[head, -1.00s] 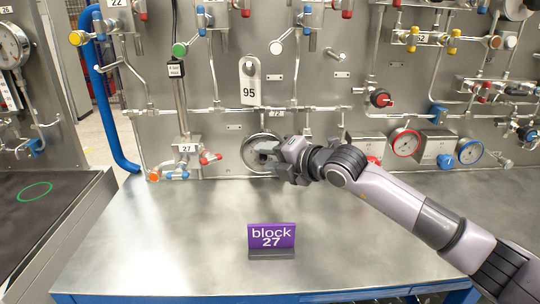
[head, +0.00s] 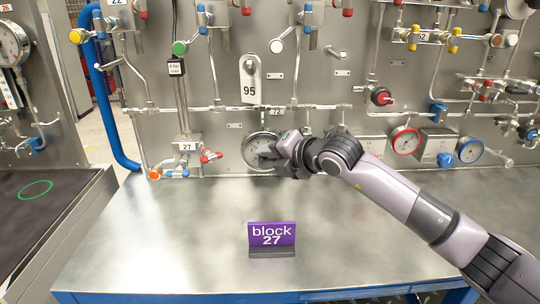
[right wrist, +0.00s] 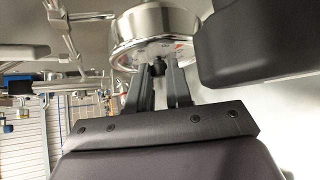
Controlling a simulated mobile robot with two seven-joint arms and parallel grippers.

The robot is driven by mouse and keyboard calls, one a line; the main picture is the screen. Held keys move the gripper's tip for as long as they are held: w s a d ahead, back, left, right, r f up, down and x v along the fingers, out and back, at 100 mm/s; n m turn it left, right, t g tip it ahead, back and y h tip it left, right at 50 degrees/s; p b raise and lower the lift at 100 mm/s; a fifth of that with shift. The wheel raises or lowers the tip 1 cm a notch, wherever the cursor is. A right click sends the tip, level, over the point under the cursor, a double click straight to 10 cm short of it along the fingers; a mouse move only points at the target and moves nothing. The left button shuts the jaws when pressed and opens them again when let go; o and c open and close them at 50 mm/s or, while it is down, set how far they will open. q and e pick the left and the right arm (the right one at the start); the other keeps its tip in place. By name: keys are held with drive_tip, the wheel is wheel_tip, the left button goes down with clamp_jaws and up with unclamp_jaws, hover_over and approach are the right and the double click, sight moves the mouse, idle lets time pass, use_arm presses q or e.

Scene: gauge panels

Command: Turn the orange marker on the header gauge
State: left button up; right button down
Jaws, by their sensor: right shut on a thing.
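A round gauge (head: 253,145) with a silver rim and pale dial is mounted low on the panel, behind the purple sign. My right gripper (head: 268,156) reaches it from the right and covers the right part of its dial. In the right wrist view the gauge (right wrist: 150,28) shows from the side, and the two fingers of my right gripper (right wrist: 158,72) close on a small dark knob (right wrist: 158,66) at its face. My left gripper is not in view.
A purple "block 27" sign (head: 271,235) stands on the metal bench (head: 150,240). A red-rimmed gauge (head: 405,141) and a blue-rimmed gauge (head: 470,151) sit to the right. Pipes and valves cover the panel. The bench around the sign is clear.

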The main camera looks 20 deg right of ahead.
drive_tip(key=a+n+g+h+b, duration=0.1)
drive_tip(key=n+h+b, duration=0.2)
drive_tip(key=h, duration=0.4)
drive_tip(key=a+n+g+h+b, duration=0.1)
drive_tip(key=n+h+b, duration=0.3)
drive_tip(key=n+h, duration=0.2)
drive_tip(key=n+g+h+b, duration=0.1)
drive_tip(key=n+h+b, duration=0.2)
drive_tip(key=h, duration=0.4)
drive_tip(key=shift+w+a+f+n+g+h+b, duration=0.3)
drive_tip(key=shift+w+a+f+n+h+b, duration=0.1)
drive_tip(key=shift+n, duration=0.3)
idle(0.7)
